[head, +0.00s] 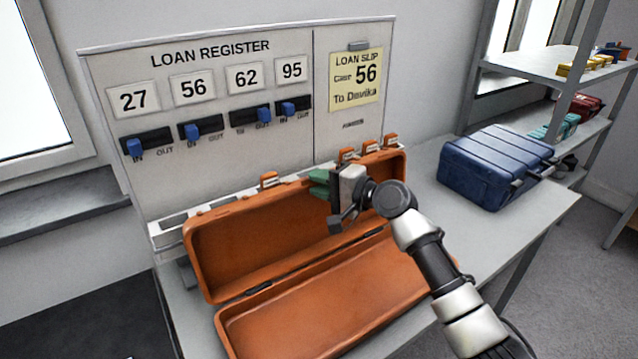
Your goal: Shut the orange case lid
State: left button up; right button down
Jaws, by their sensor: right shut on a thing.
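The orange case lid (250,240) stands raised at the back of the case, tilted back towards the register board. The open case base (320,310) lies in front of it on the table, and its inside looks empty. My right gripper (320,184) is at the lid's upper edge, right of its middle, with its green fingertips shut on the lid's rim. The gripper and arm hide part of the lid and the base's right side. My left gripper is out of view.
A white loan register board (220,120) with blue sliders stands behind the case. A yellow loan slip (355,80) reads case 56. A closed blue case (495,165) sits on the table (440,220) at right. Shelves (550,60) stand beyond it.

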pick_arm(q)
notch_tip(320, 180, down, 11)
jog(key=b, duration=1.1)
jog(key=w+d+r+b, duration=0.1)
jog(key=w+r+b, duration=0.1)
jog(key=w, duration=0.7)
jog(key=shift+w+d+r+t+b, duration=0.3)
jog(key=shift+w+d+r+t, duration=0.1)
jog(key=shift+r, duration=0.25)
pick_arm(e)
jog(key=s+d+f+n+t+y, duration=0.2)
jog(key=s+d+y, duration=0.2)
jog(key=s+d, duration=0.3)
jog(key=shift+s+f+y, duration=0.25)
jog(key=shift+s+y, duration=0.05)
jog(key=shift+s, duration=1.1)
jog(key=c, duration=1.1)
grip_release()
